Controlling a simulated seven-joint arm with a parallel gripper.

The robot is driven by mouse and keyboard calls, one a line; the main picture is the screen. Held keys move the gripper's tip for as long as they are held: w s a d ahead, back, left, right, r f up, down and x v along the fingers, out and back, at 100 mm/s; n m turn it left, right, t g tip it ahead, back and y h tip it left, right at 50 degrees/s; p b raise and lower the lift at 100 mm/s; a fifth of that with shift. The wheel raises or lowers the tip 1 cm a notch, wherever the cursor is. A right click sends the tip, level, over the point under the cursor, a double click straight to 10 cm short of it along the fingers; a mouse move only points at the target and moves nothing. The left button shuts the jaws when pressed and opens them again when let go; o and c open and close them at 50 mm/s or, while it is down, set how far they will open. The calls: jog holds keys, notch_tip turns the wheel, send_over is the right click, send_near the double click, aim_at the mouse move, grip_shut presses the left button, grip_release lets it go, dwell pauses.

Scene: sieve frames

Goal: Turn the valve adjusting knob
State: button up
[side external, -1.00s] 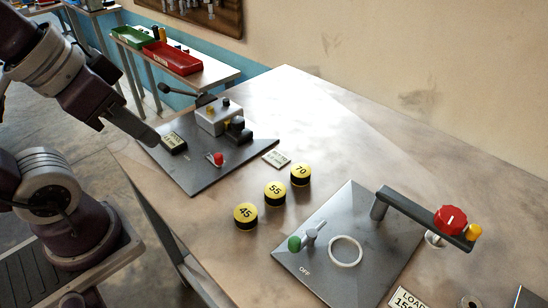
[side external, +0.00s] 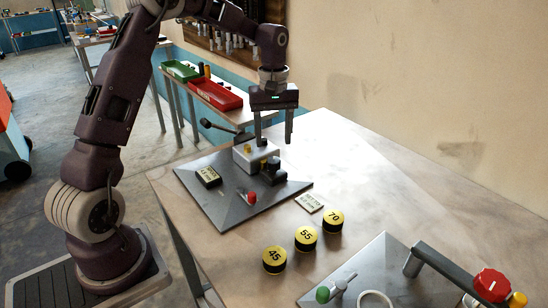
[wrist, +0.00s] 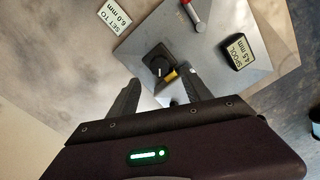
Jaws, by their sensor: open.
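A black round knob with a white mark (wrist: 158,67) stands on a black mount on the left grey plate; it also shows in the side view (side external: 273,166). A white-grey box with a black lever (side external: 245,155) is beside it. A red knob with a white mark (side external: 492,284) sits on a dark bar at the far right; I cannot tell which knob the task means. My gripper (side external: 273,143) points down above the left plate, open and empty. In the wrist view its fingers (wrist: 162,80) spread beside the black knob, apparently above it and not around it.
The left plate (side external: 218,205) also bears a red-tipped part (side external: 251,197) and a "SPOOL 4.5 mm" block (side external: 208,176). A "SET TO 6.0 mm" card (side external: 309,203) lies beside it. Several yellow-topped weights, such as 55 (side external: 306,236), stand nearer. The back right table (side external: 400,190) is clear.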

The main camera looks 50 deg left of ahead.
aim_at(274, 160)
notch_tip(274, 160, down, 7)
jog(key=shift+r, duration=0.1)
grip_shut()
dwell(0.3)
